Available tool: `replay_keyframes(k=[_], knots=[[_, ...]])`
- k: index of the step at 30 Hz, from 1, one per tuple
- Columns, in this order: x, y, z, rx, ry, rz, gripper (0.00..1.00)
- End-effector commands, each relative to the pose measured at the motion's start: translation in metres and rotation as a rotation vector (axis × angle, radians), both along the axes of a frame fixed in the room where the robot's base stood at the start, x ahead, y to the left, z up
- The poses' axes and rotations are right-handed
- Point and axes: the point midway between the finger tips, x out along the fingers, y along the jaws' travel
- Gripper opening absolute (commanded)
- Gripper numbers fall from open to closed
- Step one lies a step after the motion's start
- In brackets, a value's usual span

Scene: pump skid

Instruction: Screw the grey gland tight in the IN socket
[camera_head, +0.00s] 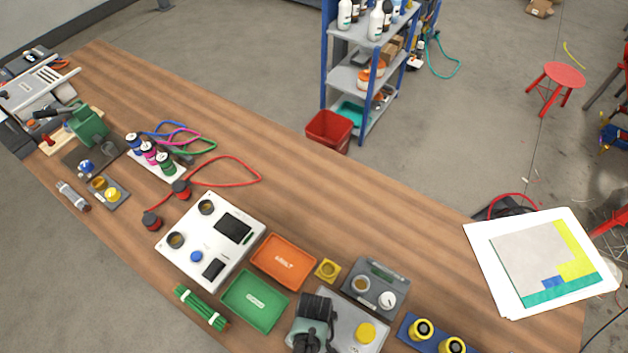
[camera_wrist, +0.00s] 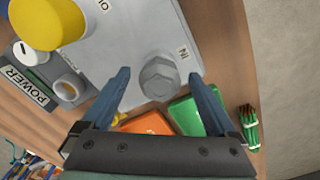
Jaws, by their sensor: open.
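The grey gland (camera_wrist: 159,79) is a hexagonal cap with a domed top, in the wrist view. It sits at the IN socket on the light grey plate (camera_wrist: 135,40), beside the "IN" label (camera_wrist: 184,53). The socket itself is hidden under the gland, and I cannot tell how deep the gland sits. My gripper (camera_wrist: 159,76) is open, with one blue finger on each side of the gland and visible gaps between. In the head view my dark gripper (camera_head: 314,335) covers the left part of the plate (camera_head: 345,312), and the gland is hidden there.
A yellow cap (camera_head: 366,333) stands on the same plate, large in the wrist view (camera_wrist: 45,22). The grey POWER box (camera_head: 375,287) is close behind. Orange (camera_head: 284,262) and green (camera_head: 254,301) trays and a green bundle (camera_head: 201,307) lie left. Open wood lies along the back.

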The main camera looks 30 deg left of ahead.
Motion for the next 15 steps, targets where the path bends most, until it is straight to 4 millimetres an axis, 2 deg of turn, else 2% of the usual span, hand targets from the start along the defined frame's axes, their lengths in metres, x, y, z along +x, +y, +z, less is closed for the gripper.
replay_keyframes(k=[10, 15], knots=[[0.0000, 0.0000, 0.0002, 0.000, 0.000, 0.015, 0.93], [0.0000, 0.0000, 0.0011, 0.000, 0.000, 0.188, 0.93]])
